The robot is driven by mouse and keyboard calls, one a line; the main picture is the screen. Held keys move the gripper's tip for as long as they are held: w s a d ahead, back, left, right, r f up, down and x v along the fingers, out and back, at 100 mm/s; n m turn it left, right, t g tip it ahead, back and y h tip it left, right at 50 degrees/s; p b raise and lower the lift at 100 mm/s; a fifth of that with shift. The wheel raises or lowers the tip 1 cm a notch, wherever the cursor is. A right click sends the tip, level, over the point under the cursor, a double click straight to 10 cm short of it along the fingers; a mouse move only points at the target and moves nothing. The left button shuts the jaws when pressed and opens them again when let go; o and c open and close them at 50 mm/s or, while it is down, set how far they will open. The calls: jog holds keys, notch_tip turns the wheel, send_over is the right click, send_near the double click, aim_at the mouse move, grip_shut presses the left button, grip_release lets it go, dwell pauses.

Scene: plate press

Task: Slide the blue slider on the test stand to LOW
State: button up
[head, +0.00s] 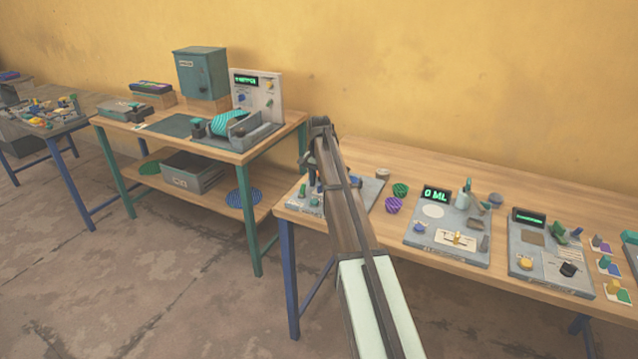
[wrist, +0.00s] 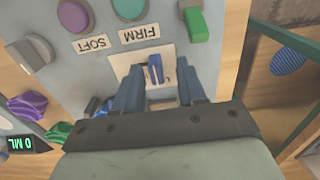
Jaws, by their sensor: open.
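The test stand is a grey panel (head: 371,188) near the left end of the right-hand bench, partly hidden behind my arm in the head view. The wrist view shows its grey face (wrist: 90,75) close up. The blue slider (wrist: 155,70) stands in a pale plate on it, near the upside-down FIRM label (wrist: 139,34) and SOFT label (wrist: 92,45). My gripper (wrist: 159,72) is open, with its two fingers on either side of the slider and gaps visible beside it. No LOW marking is readable; the slot's lower part is hidden by my gripper.
A purple button (wrist: 73,16), a teal button (wrist: 128,8) and a green block (wrist: 195,24) sit near the slider. Purple (head: 393,205) and green (head: 400,190) bowl-like pieces lie right of the stand. A 0 ML station (head: 447,250) stands further right.

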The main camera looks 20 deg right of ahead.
notch_tip(320, 180, up, 13)
jog(key=shift+r, duration=0.15)
dwell(0.4)
